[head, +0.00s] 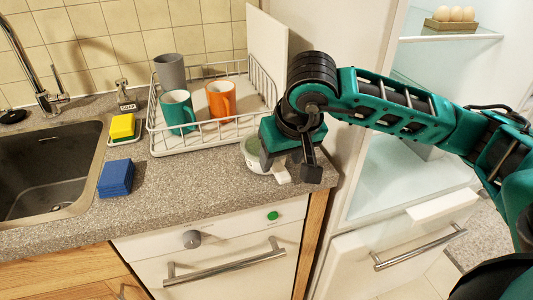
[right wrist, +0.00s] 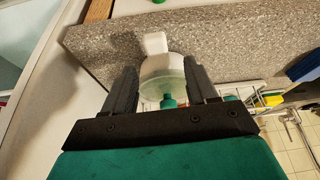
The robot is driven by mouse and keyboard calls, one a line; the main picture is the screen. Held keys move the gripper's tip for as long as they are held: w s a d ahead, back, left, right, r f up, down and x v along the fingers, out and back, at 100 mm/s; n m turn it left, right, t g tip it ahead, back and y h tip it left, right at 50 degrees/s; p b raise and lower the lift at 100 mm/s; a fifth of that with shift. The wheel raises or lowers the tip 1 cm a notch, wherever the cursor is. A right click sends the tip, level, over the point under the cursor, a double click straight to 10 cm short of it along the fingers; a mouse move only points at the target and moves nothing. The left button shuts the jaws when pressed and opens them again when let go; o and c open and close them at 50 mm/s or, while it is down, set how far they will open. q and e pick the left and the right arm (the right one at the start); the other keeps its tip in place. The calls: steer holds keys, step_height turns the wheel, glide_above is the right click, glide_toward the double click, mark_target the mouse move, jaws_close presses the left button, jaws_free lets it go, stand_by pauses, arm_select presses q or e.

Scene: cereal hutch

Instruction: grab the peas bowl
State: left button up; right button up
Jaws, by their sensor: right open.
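The peas bowl (head: 254,163), a pale bowl with a green top and a white tab handle, stands on the grey counter near its right end. My right gripper (head: 288,165) is above and beside it and covers part of it in the head view. In the right wrist view the bowl (right wrist: 160,66) lies between the two dark fingers of my open right gripper (right wrist: 162,78), its white tab pointing away. I cannot tell whether a finger touches it. My left gripper is not in view.
A wire dish rack (head: 205,140) with a grey, a green and an orange mug stands behind the bowl. A blue block (head: 116,178), a yellow sponge (head: 122,127) and the sink (head: 45,170) are to the left. An open fridge (head: 415,180) is at right. The front counter is clear.

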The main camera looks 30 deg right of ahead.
mark_target(278, 165)
steer(key=x, duration=0.4)
steer(key=shift+w, duration=0.1)
steer(key=shift+c, duration=0.3)
steer(key=shift+r, duration=0.1)
jaws_close()
